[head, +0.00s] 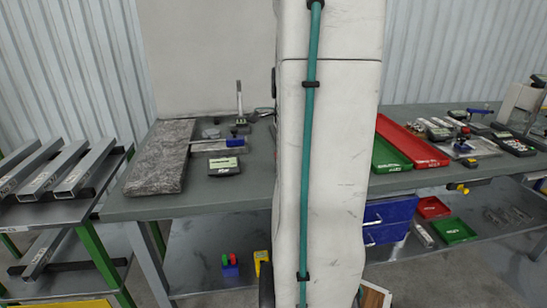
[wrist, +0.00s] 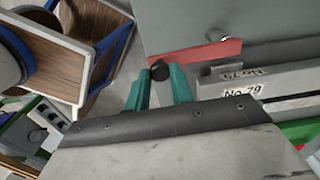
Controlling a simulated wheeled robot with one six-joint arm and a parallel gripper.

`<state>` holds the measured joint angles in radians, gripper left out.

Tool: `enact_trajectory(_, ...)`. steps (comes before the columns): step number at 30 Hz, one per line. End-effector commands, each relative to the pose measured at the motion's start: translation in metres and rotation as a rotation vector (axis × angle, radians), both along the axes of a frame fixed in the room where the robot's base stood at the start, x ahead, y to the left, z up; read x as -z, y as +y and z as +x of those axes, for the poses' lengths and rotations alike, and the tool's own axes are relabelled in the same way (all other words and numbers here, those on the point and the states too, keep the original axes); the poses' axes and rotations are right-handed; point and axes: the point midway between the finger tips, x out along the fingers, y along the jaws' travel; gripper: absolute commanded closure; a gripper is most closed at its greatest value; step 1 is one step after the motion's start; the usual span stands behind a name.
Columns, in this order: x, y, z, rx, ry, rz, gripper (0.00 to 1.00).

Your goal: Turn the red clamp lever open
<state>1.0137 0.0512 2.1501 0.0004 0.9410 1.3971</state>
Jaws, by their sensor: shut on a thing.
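In the wrist view, a flat red lever (wrist: 205,56) runs from the upper right toward my gripper and has a round black knob (wrist: 159,71) at its near end. My gripper (wrist: 160,84) has two teal fingers, one on each side of the knob end. It is shut on the red lever at that end. The palm hides the lower part of the view. In the head view my own arm blocks the middle, and neither the lever nor my gripper can be seen there.
A grey bar labelled No 79 (wrist: 275,88) lies right of the lever, below a grey-green panel (wrist: 180,22). A wood-panelled frame (wrist: 68,65) stands at left. In the head view, the workbench (head: 240,190) holds a stone slab (head: 160,158), a red tray (head: 405,138) and a green tray (head: 388,158).

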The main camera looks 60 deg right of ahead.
Motion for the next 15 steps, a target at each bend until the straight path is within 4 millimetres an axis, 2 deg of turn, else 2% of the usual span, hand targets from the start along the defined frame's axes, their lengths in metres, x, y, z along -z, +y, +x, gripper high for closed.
enact_trajectory(5, -0.0015, -0.0070, -0.0032, 0.038, -0.003, -0.005, 1.00)
enact_trajectory(15, -0.0017, -0.0075, -0.0033, 0.042, -0.004, -0.006, 1.00)
